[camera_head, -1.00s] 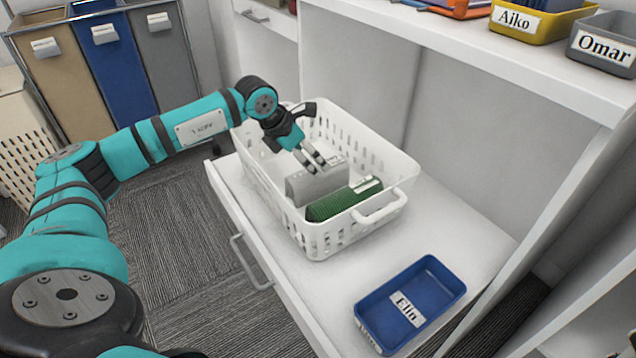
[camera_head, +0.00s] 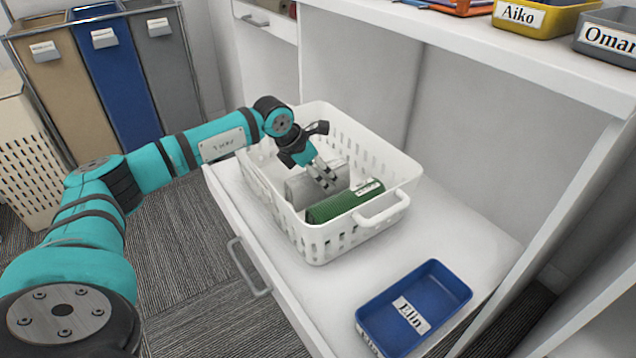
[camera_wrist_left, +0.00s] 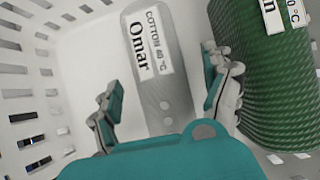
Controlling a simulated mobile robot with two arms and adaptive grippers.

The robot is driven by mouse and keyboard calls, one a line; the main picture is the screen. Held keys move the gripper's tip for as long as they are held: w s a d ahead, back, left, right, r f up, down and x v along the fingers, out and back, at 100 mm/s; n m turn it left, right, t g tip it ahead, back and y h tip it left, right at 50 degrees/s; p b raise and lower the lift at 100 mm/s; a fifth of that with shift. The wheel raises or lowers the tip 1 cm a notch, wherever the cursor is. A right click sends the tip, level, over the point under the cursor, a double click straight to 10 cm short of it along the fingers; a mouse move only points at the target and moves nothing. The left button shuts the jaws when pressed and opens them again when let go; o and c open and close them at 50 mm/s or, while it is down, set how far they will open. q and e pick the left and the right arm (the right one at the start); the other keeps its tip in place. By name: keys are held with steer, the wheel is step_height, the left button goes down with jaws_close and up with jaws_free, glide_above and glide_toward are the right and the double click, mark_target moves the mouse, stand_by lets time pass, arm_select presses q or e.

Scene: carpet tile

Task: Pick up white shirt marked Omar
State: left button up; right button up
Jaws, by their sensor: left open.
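The white shirt marked Omar (camera_wrist_left: 155,60) is a pale grey-white folded roll in the basket. Its label reads "Omar" and "COTTON 40 °C" in the left wrist view. It also shows in the head view (camera_head: 301,188), partly behind my fingers. My left gripper (camera_wrist_left: 162,88) is open, with one finger on each side of the shirt in that view; the right finger lies between it and the green garment. The head view shows the left gripper (camera_head: 326,178) pointing down into the basket. I cannot tell whether the fingers touch the shirt. My right gripper is not in view.
The green garment (camera_head: 342,203) lies close beside the shirt. The white basket (camera_head: 318,240) has slotted walls around both. A blue tray marked Elin (camera_head: 440,285) stands at the front right. Yellow Aiko (camera_head: 545,22) and grey Omar (camera_head: 590,45) bins sit on the shelf above.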

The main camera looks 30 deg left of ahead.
arm_select(q)
steer(key=shift+f, duration=0.25)
stand_by(0.3)
steer(key=c, duration=1.4)
